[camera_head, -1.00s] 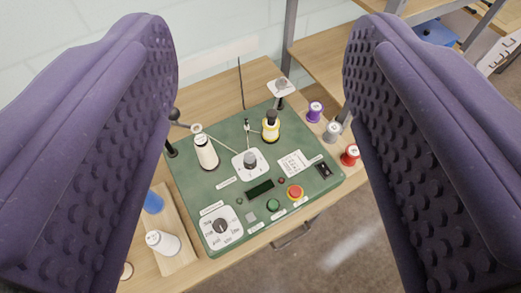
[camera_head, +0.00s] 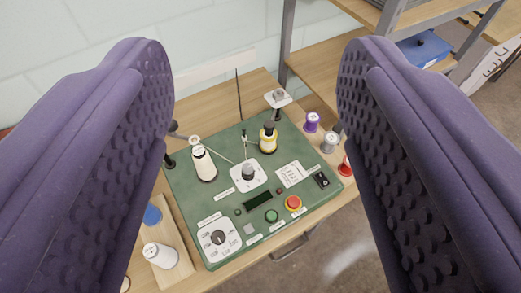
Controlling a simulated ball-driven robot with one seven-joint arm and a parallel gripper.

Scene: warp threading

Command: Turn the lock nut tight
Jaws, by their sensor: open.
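My gripper (camera_head: 256,75) is open, its two purple padded fingers wide apart at the left and right of the view. Nothing is between the pads close up; the green panel (camera_head: 215,255) shows beyond and below the gap. A grey round knob on a white plate (camera_head: 247,172) sits mid-panel. A yellow and white spool with a dark cap (camera_head: 268,137) stands behind it. A cream cone (camera_head: 203,164) stands to the left. A grey piece on a small white plate (camera_head: 278,97) sits at the back. I cannot tell which of these parts is the lock nut.
The panel front has a dial (camera_head: 218,238), a green button (camera_head: 271,216) and a red stop button (camera_head: 293,203). Purple (camera_head: 312,122), grey (camera_head: 329,142) and red (camera_head: 346,167) spools stand at the right. A white spool (camera_head: 160,256) stands front left. A shelf post (camera_head: 289,37) rises behind.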

